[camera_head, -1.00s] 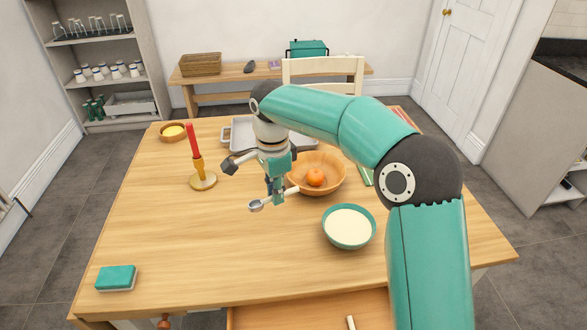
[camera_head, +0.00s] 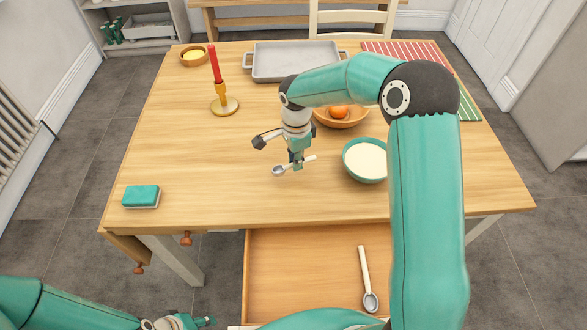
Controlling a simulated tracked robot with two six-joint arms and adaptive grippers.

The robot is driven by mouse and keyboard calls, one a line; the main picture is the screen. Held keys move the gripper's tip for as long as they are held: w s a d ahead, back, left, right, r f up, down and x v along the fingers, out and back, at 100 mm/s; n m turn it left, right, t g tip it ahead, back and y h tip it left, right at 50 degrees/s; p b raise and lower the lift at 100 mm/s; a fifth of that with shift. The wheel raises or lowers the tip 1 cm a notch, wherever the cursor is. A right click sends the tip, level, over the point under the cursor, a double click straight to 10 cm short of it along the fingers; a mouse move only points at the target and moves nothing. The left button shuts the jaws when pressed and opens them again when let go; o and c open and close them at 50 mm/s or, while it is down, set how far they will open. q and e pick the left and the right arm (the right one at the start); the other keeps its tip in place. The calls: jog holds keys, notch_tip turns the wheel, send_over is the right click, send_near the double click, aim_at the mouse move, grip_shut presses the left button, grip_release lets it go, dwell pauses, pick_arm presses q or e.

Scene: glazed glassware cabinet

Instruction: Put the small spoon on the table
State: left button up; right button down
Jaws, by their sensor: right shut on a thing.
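My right gripper (camera_head: 296,164) points down over the middle of the table (camera_head: 190,165) and is shut on a small spoon (camera_head: 279,170) with a pale handle and a grey metal bowl. The spoon's bowl sticks out to the left of the fingers and its handle end to the right. It is low over the tabletop; I cannot tell whether it touches. A second, longer-looking spoon (camera_head: 364,275) lies in the open drawer (camera_head: 295,275). My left gripper (camera_head: 207,322) shows only partly at the bottom edge, so its jaws are unclear.
A teal bowl with pale contents (camera_head: 365,162) stands right of the held spoon. Behind are a wooden bowl with an orange fruit (camera_head: 340,114), a candlestick (camera_head: 223,100) and a grey tray (camera_head: 295,62). A sponge (camera_head: 141,196) lies front left. The table between sponge and spoon is clear.

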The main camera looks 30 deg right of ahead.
aim_at(296, 176)
jog(key=shift+f, duration=2.2)
jog(key=c, duration=1.2)
grip_release()
jog(key=shift+f, duration=0.1)
notch_tip(296, 176, up, 12)
jog(key=shift+f, duration=0.15)
jog(key=shift+r, duration=0.3)
